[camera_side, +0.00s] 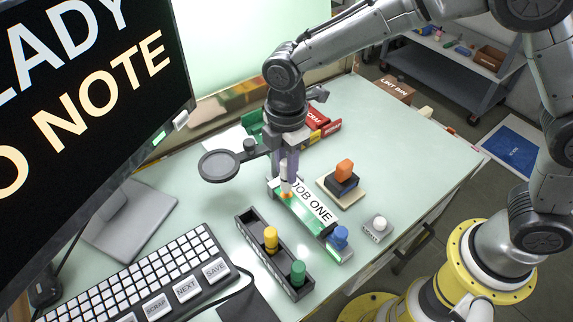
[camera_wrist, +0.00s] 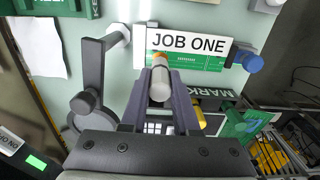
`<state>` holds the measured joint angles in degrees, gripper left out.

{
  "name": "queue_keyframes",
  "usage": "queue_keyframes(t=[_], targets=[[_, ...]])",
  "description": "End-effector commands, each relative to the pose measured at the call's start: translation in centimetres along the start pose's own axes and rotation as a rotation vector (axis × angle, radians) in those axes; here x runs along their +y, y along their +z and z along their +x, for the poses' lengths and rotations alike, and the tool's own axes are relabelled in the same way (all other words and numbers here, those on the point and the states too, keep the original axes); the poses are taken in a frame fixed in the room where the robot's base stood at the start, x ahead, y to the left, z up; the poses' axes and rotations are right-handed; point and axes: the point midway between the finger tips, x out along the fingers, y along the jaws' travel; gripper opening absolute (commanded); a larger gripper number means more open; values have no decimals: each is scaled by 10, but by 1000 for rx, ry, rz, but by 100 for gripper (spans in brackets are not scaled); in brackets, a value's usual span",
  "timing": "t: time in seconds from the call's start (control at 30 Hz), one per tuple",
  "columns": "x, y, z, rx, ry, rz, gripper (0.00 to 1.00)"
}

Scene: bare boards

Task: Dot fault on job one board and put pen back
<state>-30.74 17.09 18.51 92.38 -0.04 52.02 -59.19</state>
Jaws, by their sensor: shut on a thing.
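My gripper (camera_side: 287,168) points down over the far left end of the JOB ONE board. It is shut on a white pen (camera_side: 285,182) with an orange tip end; the pen also shows between the fingers in the wrist view (camera_wrist: 160,86). The tip is at the board's surface or just above it; I cannot tell whether it touches. The JOB ONE board (camera_side: 303,213) is green with a white label, and also shows in the wrist view (camera_wrist: 185,62). The dark pen rack (camera_side: 252,224) holds a yellow pen (camera_side: 271,238) and a green pen (camera_side: 298,272).
A blue knob (camera_side: 339,238) sits at the board's near end. An orange-topped block (camera_side: 344,172) on a pad and a white round piece (camera_side: 376,226) stand to the right. A keyboard (camera_side: 150,275) and monitor (camera_side: 90,100) are left.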

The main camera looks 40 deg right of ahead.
Motion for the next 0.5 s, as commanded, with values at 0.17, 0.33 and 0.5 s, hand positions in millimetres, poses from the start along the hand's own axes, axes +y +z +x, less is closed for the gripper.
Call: queue_keyframes(t=[0.17,0.33,0.5], targets=[[0,0,2,0,0,0,0],[0,0,4,0,-1,0,0],[0,0,6,-1,-1,0,0]])
